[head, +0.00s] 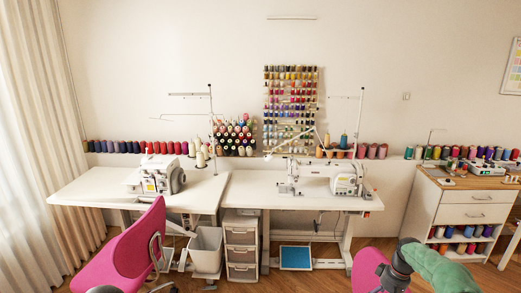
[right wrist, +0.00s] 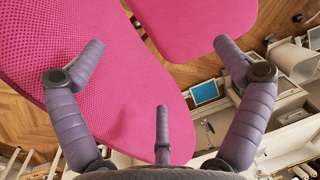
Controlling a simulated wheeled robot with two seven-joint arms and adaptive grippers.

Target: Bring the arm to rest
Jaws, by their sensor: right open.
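My right arm comes in at the lower right of the head view, with a green sleeve and a dark gripper (head: 394,279) pointing down in front of a pink chair (head: 367,270). In the right wrist view the right gripper (right wrist: 160,55) has its purple-grey fingers spread wide, with nothing between them. Pink chair surfaces (right wrist: 135,85) lie beyond the fingers; I cannot tell how far off.
Two white sewing tables (head: 90,190) (head: 290,198) carry sewing machines (head: 160,177) (head: 345,182). Another pink chair (head: 122,250) stands at left. A white cabinet (head: 470,214) stands right.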

